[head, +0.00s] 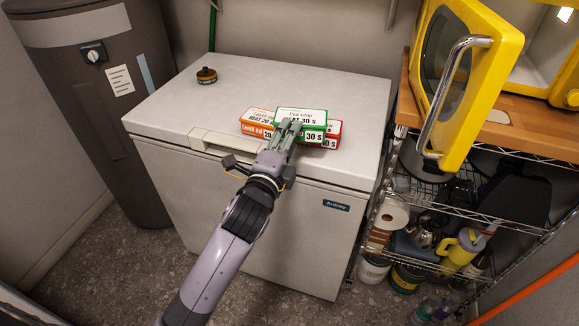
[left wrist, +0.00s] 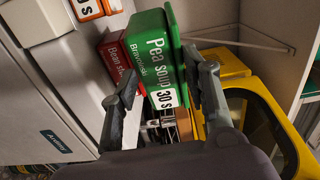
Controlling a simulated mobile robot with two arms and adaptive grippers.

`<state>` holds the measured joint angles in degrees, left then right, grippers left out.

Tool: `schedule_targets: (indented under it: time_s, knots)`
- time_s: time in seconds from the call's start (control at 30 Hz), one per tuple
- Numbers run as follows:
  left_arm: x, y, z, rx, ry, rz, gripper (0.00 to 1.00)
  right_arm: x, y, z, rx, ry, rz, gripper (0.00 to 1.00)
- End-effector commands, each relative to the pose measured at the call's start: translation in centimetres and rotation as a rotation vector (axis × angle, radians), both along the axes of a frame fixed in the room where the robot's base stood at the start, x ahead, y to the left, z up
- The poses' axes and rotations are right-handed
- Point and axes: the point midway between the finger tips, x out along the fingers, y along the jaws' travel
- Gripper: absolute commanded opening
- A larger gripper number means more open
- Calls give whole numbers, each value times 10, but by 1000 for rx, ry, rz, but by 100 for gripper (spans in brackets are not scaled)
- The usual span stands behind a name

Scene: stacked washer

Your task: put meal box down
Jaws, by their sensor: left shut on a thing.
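My left gripper (head: 289,126) reaches over the chest freezer and is shut on the green pea soup meal box (head: 302,115). In the left wrist view the green box (left wrist: 156,50) sits between the two fingers, its "30 s" label near the fingertips. In the head view it overlaps an orange lentil meal box (head: 257,117) on its left and a red bean meal box (head: 334,130) on its right. I cannot tell whether the green box touches them. The red box also shows in the left wrist view (left wrist: 112,54). My right gripper is not in view.
The white freezer lid (head: 180,108) has free room left of and behind the boxes. A small dark round tin (head: 206,76) stands at its back left. On the right, an open yellow microwave door (head: 465,70) hangs above a wire shelf (head: 480,215) with several items.

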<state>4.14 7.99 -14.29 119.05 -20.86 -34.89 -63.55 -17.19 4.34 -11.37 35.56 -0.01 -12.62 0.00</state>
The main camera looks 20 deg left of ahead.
Motion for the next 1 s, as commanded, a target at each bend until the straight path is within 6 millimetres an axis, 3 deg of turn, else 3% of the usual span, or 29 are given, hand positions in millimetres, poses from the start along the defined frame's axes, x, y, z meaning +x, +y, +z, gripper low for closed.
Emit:
schedule_targets:
  time_s: [0.1, 0.27, 0.5, 0.97, 1.0]
  knots:
    - [0, 0, -21, -1, -1, 0, 6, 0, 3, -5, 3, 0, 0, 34]
    - [0, 0, -33, -1, -3, 0, 6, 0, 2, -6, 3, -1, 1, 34]
    - [0, 0, -68, -2, -1, 1, 6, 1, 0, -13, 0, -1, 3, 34]
    - [0, 0, -76, 1, -5, 0, 6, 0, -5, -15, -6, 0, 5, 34]
    - [0, 0, -77, 1, -2, 0, 44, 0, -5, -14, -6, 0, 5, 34]
